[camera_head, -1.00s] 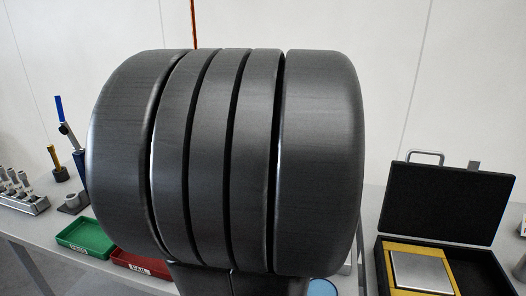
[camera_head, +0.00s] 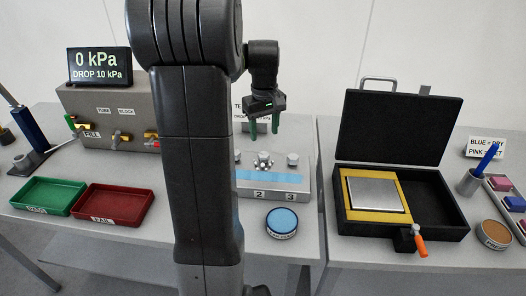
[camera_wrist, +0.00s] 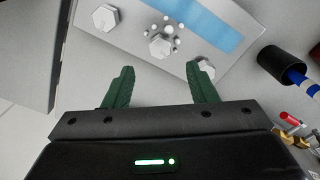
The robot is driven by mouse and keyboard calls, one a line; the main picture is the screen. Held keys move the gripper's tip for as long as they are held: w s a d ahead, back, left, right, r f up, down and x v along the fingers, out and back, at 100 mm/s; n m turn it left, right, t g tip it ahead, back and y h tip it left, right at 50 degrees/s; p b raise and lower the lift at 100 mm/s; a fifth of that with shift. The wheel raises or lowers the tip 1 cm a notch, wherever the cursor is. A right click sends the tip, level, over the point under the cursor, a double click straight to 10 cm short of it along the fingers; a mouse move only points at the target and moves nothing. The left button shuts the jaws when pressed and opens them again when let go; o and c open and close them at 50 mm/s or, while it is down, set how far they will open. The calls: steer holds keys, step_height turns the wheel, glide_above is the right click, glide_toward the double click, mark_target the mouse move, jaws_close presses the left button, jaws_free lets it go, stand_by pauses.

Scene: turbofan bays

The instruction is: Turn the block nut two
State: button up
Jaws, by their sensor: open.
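The test block (camera_head: 303,180) is a pale metal body with a light blue strip along its front and labels 2 and 3. Nut two (camera_head: 264,161) is the middle hex nut, with several small pale beads clustered around it; it also shows in the wrist view (camera_wrist: 160,46). Nut three (camera_head: 292,159) stands to its right, and another nut (camera_wrist: 205,69) lies on the other side. My gripper (camera_head: 263,124) is open, its two green fingers pointing down above nut two, apart from it. The wrist view shows the empty gap between the fingers (camera_wrist: 162,80).
A pressure unit (camera_head: 115,112) reads 0 kPa behind a green tray (camera_head: 47,191) and a red tray (camera_head: 108,201). A round blue-topped tin (camera_head: 282,221) sits before the block. An open black case (camera_head: 392,130) stands to the right.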

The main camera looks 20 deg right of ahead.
mark_target(264, 155)
step_height(264, 155, down, 9)
steer(key=shift+r, duration=0.2)
steer(key=c, duration=1)
